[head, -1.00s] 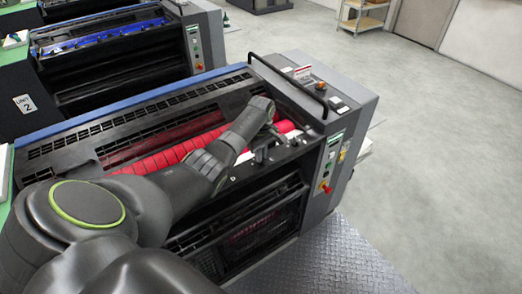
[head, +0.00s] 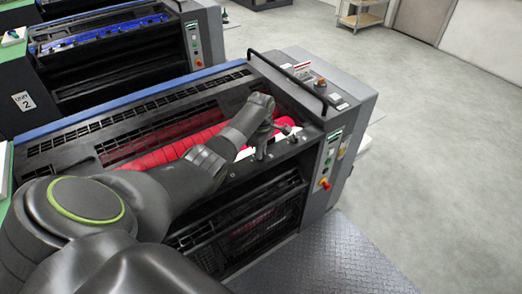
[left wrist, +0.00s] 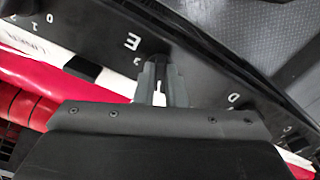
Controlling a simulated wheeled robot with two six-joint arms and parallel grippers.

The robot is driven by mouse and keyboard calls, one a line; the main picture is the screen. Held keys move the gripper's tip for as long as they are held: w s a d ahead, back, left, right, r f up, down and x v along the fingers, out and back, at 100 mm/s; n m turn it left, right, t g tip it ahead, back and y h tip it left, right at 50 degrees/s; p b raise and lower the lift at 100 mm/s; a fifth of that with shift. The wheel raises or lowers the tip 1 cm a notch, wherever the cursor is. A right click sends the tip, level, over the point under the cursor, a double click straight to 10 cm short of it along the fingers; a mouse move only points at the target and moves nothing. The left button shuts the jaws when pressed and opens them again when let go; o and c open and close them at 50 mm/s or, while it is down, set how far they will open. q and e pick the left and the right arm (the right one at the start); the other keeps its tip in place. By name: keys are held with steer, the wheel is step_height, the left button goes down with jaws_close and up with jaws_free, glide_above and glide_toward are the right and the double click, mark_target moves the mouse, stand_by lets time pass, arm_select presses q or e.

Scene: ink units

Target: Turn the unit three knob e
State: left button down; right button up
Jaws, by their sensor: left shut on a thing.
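The near press unit (head: 150,105) has a dark side bar along its red rollers, with a row of knobs. In the left wrist view, a white letter E (left wrist: 132,41) marks the bar beside a small black knob (left wrist: 158,59). My left gripper (left wrist: 160,80) is shut on this knob, and its fingers hide most of it. In the head view, my left gripper (head: 262,146) reaches down to the bar at the right end of the rollers. The knob's exact angle cannot be told. My right gripper is not in view.
A letter D (left wrist: 235,98) and small numerals mark the bar nearby. A black handrail (head: 290,78) and a control panel with a red button (head: 325,184) stand right of my gripper. Another unit marked 2 (head: 24,101) stands behind. The floor at right is clear.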

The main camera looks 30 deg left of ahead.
arm_select(q)
steer(key=c, duration=1.5)
jaws_free()
step_height(320, 180, up, 12)
steer(key=b, duration=0.2)
steer(key=shift+b, duration=0.35)
steer(key=shift+f, duration=0.1)
